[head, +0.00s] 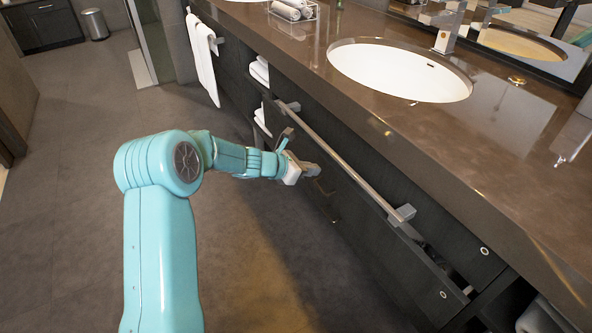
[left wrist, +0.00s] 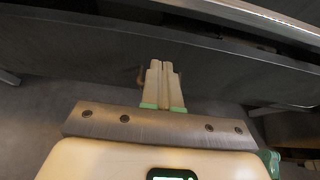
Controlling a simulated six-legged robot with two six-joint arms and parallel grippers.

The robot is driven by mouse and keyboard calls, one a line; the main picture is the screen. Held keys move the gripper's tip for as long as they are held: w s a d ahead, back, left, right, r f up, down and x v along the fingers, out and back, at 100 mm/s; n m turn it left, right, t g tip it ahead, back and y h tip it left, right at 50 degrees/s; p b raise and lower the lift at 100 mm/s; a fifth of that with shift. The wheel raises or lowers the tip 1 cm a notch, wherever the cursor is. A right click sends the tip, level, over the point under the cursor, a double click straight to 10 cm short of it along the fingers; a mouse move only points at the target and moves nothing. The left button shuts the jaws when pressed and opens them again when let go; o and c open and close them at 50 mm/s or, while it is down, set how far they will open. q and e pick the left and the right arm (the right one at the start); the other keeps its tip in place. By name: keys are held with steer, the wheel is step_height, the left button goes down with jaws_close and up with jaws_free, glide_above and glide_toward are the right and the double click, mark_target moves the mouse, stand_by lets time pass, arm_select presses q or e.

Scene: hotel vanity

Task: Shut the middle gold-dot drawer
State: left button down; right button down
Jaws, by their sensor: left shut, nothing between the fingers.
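The dark drawer front (head: 375,235) stands out from the vanity below the counter, with a dark gap (head: 436,260) behind its top edge at the near end. A small round pale dot (head: 444,294) marks its near end, and a similar dot (head: 485,250) is on the panel above. A brownish pull (head: 322,187) is on the front, partly hidden by my gripper. My left gripper (head: 312,171) is shut and empty, close in front of the drawer. In the left wrist view its closed fingers (left wrist: 162,70) point at the dark front (left wrist: 220,75); contact is unclear. My right gripper is out of view.
A metal bar (head: 345,160) runs along the vanity above the drawer front. The counter (head: 450,140) with a white sink (head: 400,72) overhangs it. White towels (head: 202,58) hang farther back. The floor (head: 70,190) to the left is clear.

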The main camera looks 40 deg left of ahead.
mark_target(332, 162)
arm_select(q)
steer(key=shift+w+d+r, duration=0.1)
steer(key=shift+w+d, duration=0.2)
steer(key=shift+w, duration=0.45)
steer(key=shift+w+d+r, duration=0.1)
steer(key=shift+w+d, duration=0.15)
steer(key=shift+w, duration=0.45)
steer(key=shift+w+d+p, duration=0.3)
steer(key=shift+w+d, duration=0.05)
steer(key=shift+w, duration=0.35)
steer(key=shift+w+d+f, duration=0.1)
steer(key=shift+w+d, duration=0.1)
steer(key=shift+w, duration=0.35)
steer(key=shift+s, duration=0.1)
